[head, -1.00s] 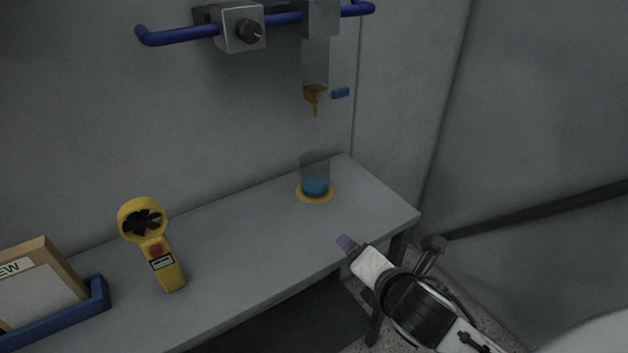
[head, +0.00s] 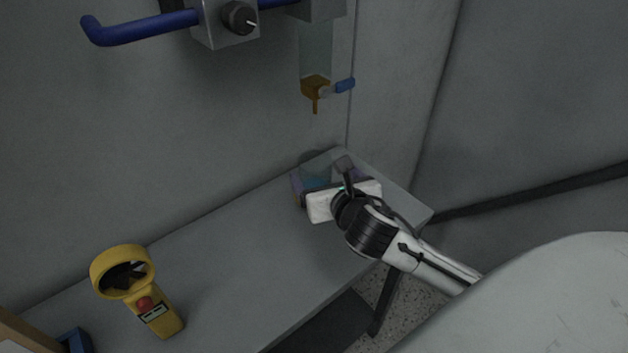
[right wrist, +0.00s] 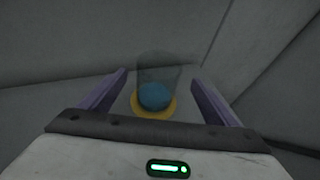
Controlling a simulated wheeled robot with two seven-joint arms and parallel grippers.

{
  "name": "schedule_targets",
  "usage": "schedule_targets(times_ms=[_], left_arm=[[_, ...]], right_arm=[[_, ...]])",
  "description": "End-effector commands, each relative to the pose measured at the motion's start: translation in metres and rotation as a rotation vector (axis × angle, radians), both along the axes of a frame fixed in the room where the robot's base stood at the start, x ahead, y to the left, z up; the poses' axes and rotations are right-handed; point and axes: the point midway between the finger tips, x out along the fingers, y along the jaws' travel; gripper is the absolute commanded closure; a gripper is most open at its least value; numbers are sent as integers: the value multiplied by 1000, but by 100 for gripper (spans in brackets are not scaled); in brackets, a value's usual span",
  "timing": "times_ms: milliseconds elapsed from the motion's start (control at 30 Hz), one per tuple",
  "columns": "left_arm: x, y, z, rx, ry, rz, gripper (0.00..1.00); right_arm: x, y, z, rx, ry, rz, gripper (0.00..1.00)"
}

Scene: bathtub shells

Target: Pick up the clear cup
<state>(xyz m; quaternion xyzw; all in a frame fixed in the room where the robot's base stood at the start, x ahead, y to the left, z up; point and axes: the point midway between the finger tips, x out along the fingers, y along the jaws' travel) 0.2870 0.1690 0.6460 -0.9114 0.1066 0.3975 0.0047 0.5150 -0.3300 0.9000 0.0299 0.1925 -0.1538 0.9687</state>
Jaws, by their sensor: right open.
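The clear cup (head: 316,163) with blue liquid at its bottom stands upright at the far right end of the grey bench, mostly hidden behind my right gripper in the head view. The right wrist view shows the cup (right wrist: 157,80) on a yellow disc (right wrist: 153,107), centred between the purple fingers. My right gripper (head: 316,181) is open at the cup, with a finger on either side of it. I cannot tell whether the fingers touch it. My left gripper is out of view.
A dispenser (head: 316,55) with an orange spout and blue lever hangs above the cup. Walls close in behind and right. The bench's middle is clear.

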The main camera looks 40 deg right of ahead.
Motion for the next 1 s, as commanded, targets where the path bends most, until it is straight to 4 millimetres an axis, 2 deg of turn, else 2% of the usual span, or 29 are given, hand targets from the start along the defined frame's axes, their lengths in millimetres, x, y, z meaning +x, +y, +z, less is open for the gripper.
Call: schedule_targets(times_ms=[333, 633, 667, 900, 1000], left_arm=[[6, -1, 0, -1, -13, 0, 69], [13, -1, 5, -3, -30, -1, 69], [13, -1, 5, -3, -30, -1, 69], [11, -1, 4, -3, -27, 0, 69], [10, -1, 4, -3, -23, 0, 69]], right_arm=[[40, -10, -19, 3, 0, -2, 18], [45, -12, -21, 2, 1, 1, 18], [45, -12, -21, 2, 1, 1, 21], [45, -12, -21, 2, 1, 1, 61], [45, -12, -21, 1, 0, 1, 65]])
